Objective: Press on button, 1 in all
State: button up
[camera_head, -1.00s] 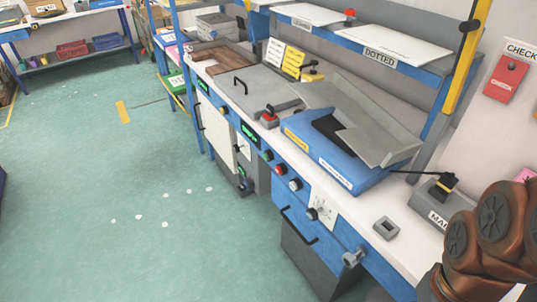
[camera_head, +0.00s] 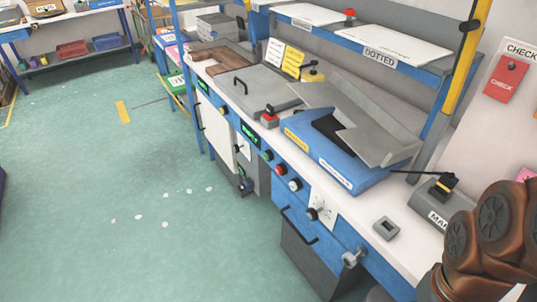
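Several round buttons or knobs sit on the front edge of the workbench. A green button (camera_head: 267,156), a red button (camera_head: 281,170) and a white button (camera_head: 295,185) are in a row below the blue machine. A yellow button (camera_head: 224,110) is further left on the same edge. A small box with a red button (camera_head: 269,118) stands on the bench top. Another red button (camera_head: 350,13) is on the upper shelf. I cannot tell which is the on button. My gripper is out of view; only brown links of my arm show at the lower right.
The blue machine (camera_head: 345,180) with grey plates stands on the white bench. A lever box (camera_head: 437,200) and a small grey block (camera_head: 386,229) are to its right. Handles (camera_head: 299,228) and a knob (camera_head: 353,257) stick out in front. The green floor (camera_head: 120,180) is open at left.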

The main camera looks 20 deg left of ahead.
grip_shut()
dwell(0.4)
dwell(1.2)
